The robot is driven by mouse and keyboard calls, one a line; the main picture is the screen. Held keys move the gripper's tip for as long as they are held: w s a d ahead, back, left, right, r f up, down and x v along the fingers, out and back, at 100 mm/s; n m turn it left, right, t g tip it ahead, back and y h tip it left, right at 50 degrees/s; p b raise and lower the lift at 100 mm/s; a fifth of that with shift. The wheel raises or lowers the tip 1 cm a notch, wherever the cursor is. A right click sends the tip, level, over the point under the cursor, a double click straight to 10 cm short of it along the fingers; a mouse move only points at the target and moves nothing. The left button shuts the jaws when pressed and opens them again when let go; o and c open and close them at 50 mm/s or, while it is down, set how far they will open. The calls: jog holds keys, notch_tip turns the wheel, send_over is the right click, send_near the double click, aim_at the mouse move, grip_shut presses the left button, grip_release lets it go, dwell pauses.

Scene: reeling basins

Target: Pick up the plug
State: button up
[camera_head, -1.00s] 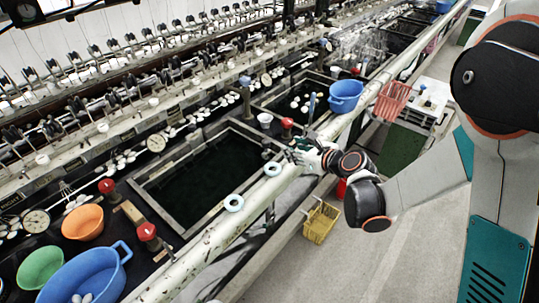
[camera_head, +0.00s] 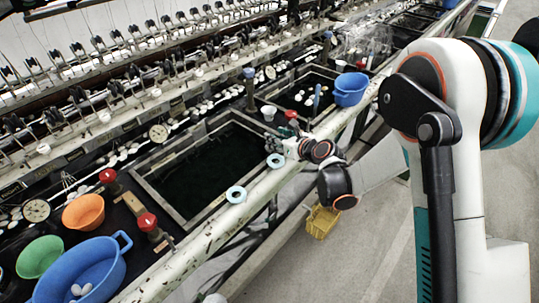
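I cannot make out a plug for certain in this view. My gripper (camera_head: 288,147) is at the rim of the middle basin (camera_head: 178,213), low over the pale pipe (camera_head: 214,226) along the front. It is small here and partly hidden by its own wrist, so its fingers and anything between them cannot be made out. A red-topped knob (camera_head: 291,115) stands just behind it. A pale blue ring (camera_head: 275,161) lies close to its left, and a second ring (camera_head: 236,194) lies further left on the pipe.
A blue bucket (camera_head: 351,88) stands beyond my gripper. A yellow basket (camera_head: 322,221) is on the floor below. Orange (camera_head: 83,212), green (camera_head: 40,257) and blue (camera_head: 85,270) bowls sit at the left. Two red-topped knobs (camera_head: 108,175) (camera_head: 147,222) stand near the basin's left end.

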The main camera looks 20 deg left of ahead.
aim_at(269, 149)
jog(key=b+x, duration=0.2)
jog(key=x, duration=0.3)
jog(key=shift+s, duration=0.1)
jog(key=shift+r, duration=0.1)
grip_shut()
jog(key=shift+r, duration=0.1)
